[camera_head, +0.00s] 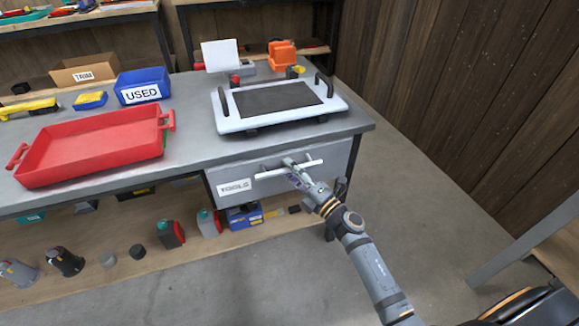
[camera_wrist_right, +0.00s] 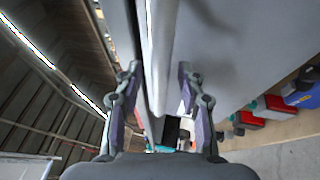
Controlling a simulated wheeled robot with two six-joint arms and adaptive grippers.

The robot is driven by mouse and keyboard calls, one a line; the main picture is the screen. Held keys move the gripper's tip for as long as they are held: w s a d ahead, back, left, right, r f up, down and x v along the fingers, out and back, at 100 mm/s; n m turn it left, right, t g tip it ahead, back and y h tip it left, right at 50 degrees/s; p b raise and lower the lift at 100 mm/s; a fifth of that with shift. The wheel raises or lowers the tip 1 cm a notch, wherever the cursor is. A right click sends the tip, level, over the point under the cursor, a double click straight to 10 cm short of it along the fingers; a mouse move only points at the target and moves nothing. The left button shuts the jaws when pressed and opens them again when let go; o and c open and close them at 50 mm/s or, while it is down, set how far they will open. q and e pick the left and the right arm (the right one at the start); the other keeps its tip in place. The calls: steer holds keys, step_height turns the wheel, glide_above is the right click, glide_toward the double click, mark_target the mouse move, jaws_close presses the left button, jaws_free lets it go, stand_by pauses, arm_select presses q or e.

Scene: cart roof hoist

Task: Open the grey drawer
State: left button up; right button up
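The grey drawer (camera_head: 262,187) sits under the right end of the workbench, with a TOOLS label on its front. It looks shut, its front about level with the bench edge. A pale bar handle (camera_head: 268,173) runs across the front. My right gripper (camera_head: 290,165) is at the middle of this handle. In the right wrist view, its two fingers (camera_wrist_right: 157,78) stand apart, one on each side of the handle bar (camera_wrist_right: 159,35), with gaps visible between bar and pads. My left gripper is not in view.
On the workbench (camera_head: 190,110) are a red tray (camera_head: 95,145), a blue USED bin (camera_head: 143,86), a TRIM box (camera_head: 85,72) and a white board with black handles (camera_head: 235,122). Bottles and a blue box (camera_head: 243,217) stand on the lower shelf. Floor in front is clear.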

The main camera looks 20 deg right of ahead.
steer(key=shift+w+a, duration=0.2)
steer(key=shift+w, duration=0.1)
jaws_close()
